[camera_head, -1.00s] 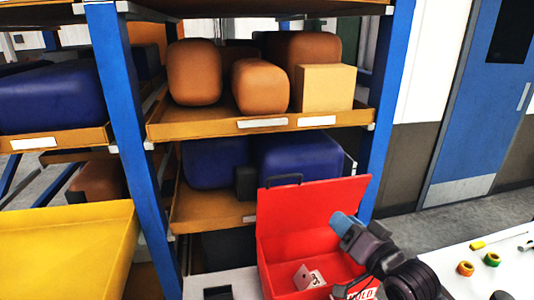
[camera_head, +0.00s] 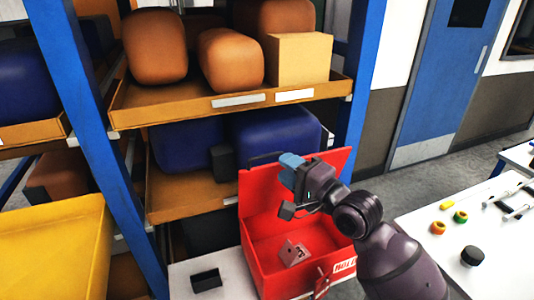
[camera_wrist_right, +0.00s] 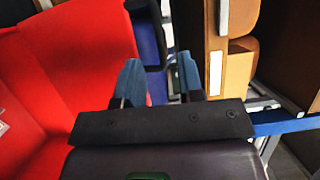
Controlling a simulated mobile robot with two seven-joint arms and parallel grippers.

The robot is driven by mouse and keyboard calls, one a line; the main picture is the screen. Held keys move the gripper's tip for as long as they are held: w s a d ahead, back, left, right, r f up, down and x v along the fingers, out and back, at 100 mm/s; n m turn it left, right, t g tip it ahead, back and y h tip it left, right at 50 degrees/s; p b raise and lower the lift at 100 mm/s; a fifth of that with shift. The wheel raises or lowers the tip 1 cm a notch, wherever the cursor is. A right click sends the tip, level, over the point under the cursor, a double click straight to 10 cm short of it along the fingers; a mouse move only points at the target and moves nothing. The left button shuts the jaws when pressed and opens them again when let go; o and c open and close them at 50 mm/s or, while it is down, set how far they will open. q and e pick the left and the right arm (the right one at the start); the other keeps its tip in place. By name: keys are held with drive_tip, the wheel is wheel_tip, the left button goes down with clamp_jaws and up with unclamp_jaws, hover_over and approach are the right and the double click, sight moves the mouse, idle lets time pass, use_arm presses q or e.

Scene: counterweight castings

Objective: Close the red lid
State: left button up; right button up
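The red lid (camera_head: 262,192) stands raised, hinged at the back of the red box (camera_head: 278,284), which is open. A small pale metal piece (camera_head: 293,251) lies inside the box. My right gripper (camera_head: 292,163) is in front of the lid's upper part in the head view and hides some of it. In the right wrist view, the blue fingers of the gripper (camera_wrist_right: 158,78) are apart with nothing between them. The red lid (camera_wrist_right: 88,55) fills the left of that view, beside the fingers; I cannot tell whether they touch. My left gripper is not in view.
A blue-framed shelf with bins (camera_head: 200,196) stands behind the box. A yellow bin (camera_head: 50,250) is at the left. A small black tray (camera_head: 206,280) sits left of the box. A white table (camera_head: 430,265) at the right holds small rings and a black cylinder (camera_head: 472,256).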

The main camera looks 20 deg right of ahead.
sight(267, 156)
drive_tip(key=x, duration=0.6)
drive_tip(key=shift+w+a+p, duration=0.15)
drive_tip(key=shift+w+p, duration=0.2)
drive_tip(key=shift+p, duration=0.05)
clamp_jaws()
